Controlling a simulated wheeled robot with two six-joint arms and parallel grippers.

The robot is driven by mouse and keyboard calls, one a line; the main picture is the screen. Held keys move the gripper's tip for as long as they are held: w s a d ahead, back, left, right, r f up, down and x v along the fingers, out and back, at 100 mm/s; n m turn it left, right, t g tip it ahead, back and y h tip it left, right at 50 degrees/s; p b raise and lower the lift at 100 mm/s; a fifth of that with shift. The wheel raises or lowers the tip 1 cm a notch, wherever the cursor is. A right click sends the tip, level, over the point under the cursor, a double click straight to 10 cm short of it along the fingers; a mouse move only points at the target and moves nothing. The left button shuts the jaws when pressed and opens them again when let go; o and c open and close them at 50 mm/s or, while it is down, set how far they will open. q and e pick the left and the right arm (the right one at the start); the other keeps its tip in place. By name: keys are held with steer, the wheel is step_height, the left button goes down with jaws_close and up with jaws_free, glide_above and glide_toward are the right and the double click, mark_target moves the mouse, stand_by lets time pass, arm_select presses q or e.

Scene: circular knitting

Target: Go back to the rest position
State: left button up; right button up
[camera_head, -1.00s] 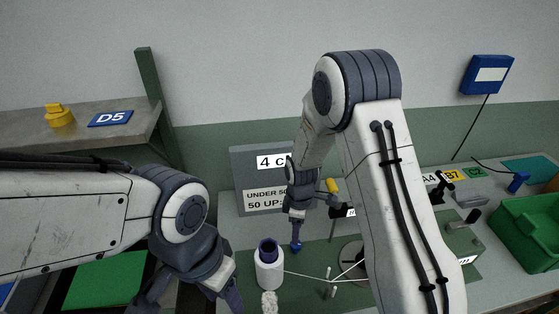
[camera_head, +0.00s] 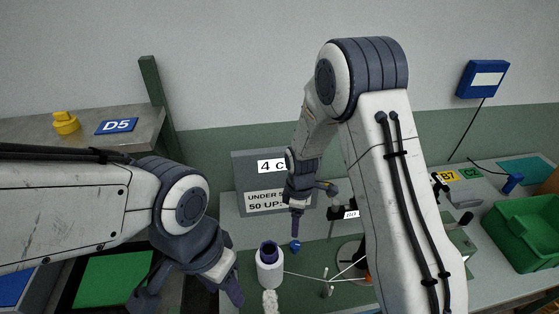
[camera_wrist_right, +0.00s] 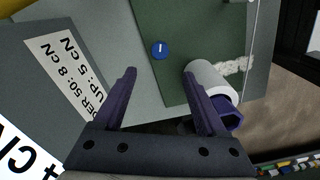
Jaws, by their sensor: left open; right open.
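My left gripper (camera_head: 190,294) is low at the left of the head view, its dark fingers spread and empty, beside the front left of the workbench. My right gripper (camera_head: 296,222) hangs above the green mat, partly behind its own arm. In the right wrist view its two fingers (camera_wrist_right: 160,75) are apart with nothing between them. A small round blue piece (camera_head: 295,245) lies on the mat just below the right fingertips; it also shows in the right wrist view (camera_wrist_right: 159,49). A white yarn cone with a purple top (camera_head: 269,268) stands near it.
A grey sign (camera_head: 241,172) stands behind the right gripper. White thread runs from the cone to a small post (camera_head: 326,284). A green bin (camera_head: 525,235) is at the far right. A shelf (camera_head: 135,142) with a yellow piece (camera_head: 66,122) is at the left.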

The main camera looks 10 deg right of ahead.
steer(key=shift+r, duration=0.25)
steer(key=s+a+r+m+b, duration=0.3)
steer(key=s+a+r+b, duration=0.2)
steer(key=s+a+r, duration=0.4)
steer(key=s+m+y+b, duration=0.1)
steer(key=s+m+b, duration=0.2)
steer(key=s, duration=1.2)
steer(key=shift+s+d+r+m+b, duration=0.25)
steer(key=shift+s+r+m+b, duration=0.1)
steer(key=shift+b, duration=0.25)
